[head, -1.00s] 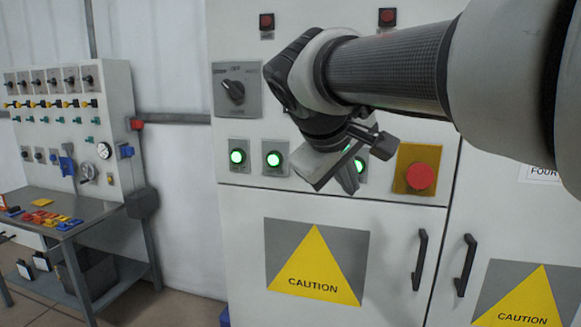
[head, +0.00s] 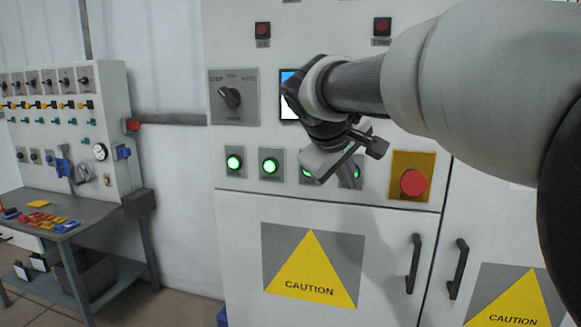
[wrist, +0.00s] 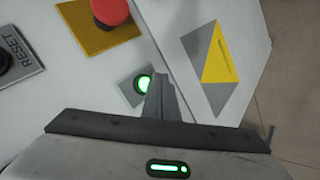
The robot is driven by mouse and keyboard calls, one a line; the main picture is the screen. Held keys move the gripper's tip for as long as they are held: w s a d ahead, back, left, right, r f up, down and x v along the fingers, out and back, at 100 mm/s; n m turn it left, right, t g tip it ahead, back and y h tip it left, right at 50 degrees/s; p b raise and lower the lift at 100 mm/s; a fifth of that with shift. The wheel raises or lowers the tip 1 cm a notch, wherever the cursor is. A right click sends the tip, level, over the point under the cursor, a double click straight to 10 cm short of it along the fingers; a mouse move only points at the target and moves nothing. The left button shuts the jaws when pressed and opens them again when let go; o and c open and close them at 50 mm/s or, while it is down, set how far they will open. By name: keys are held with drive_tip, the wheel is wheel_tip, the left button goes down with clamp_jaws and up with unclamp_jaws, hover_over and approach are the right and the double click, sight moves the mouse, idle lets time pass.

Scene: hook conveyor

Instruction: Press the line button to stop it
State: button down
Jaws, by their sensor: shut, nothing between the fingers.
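The control cabinet front carries a row of lit green buttons: the left one (head: 234,162), a second (head: 270,166), a third (head: 308,173) partly behind my gripper, and one more farther right, mostly hidden. A red mushroom button (head: 414,182) sits on a yellow plate (head: 400,160) right of them. It also shows in the wrist view (wrist: 110,10). My gripper (head: 348,177) is shut and empty, in front of the right end of the green row. In the wrist view its fingers (wrist: 160,82) partly overlap a lit green button (wrist: 142,84); I cannot tell whether they touch it.
A selector switch (head: 230,97) and a partly hidden screen (head: 288,110) are above the green row. Cabinet doors with handles (head: 413,263) and caution signs (head: 312,270) lie below. A workbench (head: 85,212) stands left.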

drive_tip(key=shift+w+d, duration=0.2)
drive_tip(key=shift+w, duration=0.4)
drive_tip(key=shift+w, duration=0.15)
idle(1.6)
drive_tip(key=shift+w+d+p, duration=0.15)
drive_tip(key=shift+w+p, duration=0.1)
drive_tip(key=shift+p, duration=0.05)
drive_tip(key=shift+w+d, duration=0.1)
drive_tip(key=shift+w, duration=0.3)
idle(0.6)
drive_tip(key=shift+s, duration=0.15)
drive_tip(key=shift+s+a, duration=0.25)
drive_tip(key=shift+s, duration=0.4)
drive_tip(key=s, duration=0.1)
drive_tip(key=s+a+b, duration=0.1)
drive_tip(key=s, duration=0.1)
drive_tip(key=s+b, duration=0.1)
drive_tip(key=shift+s+a, duration=0.3)
drive_tip(key=shift+s, duration=0.1)
